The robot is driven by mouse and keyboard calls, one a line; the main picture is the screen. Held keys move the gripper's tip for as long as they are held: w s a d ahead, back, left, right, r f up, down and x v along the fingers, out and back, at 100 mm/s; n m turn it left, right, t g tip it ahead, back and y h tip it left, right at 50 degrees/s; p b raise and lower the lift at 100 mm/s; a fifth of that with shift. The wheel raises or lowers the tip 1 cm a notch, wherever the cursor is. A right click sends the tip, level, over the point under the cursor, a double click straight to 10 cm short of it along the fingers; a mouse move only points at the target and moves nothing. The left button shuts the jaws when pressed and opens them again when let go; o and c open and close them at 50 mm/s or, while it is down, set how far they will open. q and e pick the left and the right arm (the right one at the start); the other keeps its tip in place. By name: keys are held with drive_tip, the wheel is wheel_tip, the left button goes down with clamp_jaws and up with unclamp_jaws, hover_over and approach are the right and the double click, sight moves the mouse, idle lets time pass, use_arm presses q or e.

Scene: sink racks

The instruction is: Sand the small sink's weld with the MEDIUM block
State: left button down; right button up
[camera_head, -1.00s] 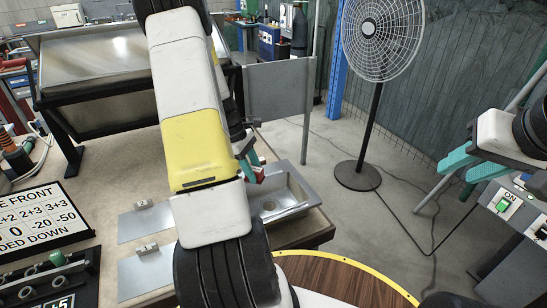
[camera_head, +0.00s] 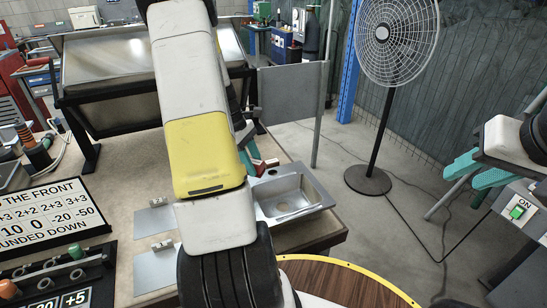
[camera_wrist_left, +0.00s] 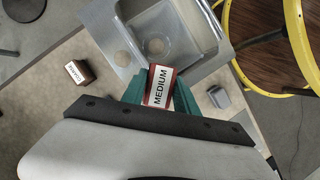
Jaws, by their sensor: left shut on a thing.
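The small steel sink (camera_head: 318,196) lies on the bench right of my left arm, and its basin fills the top of the left wrist view (camera_wrist_left: 185,30). My left gripper (camera_head: 256,160) is shut on the red MEDIUM block, whose white label faces the left wrist camera (camera_wrist_left: 159,85). The block is at the sink's rim; I cannot tell whether it touches. The weld cannot be made out. My right gripper (camera_head: 470,175) is at the right, its teal fingers apart and empty.
Another labelled block (camera_wrist_left: 79,72) lies on the bench beside the sink in the left wrist view. A small grey fitting (camera_wrist_left: 219,97) is on the other side. A number sign (camera_head: 50,212) lies at the left. A fan (camera_head: 376,180) stands on the floor behind.

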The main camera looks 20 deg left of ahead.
use_arm(q)
drive_tip(key=shift+r, duration=1.7)
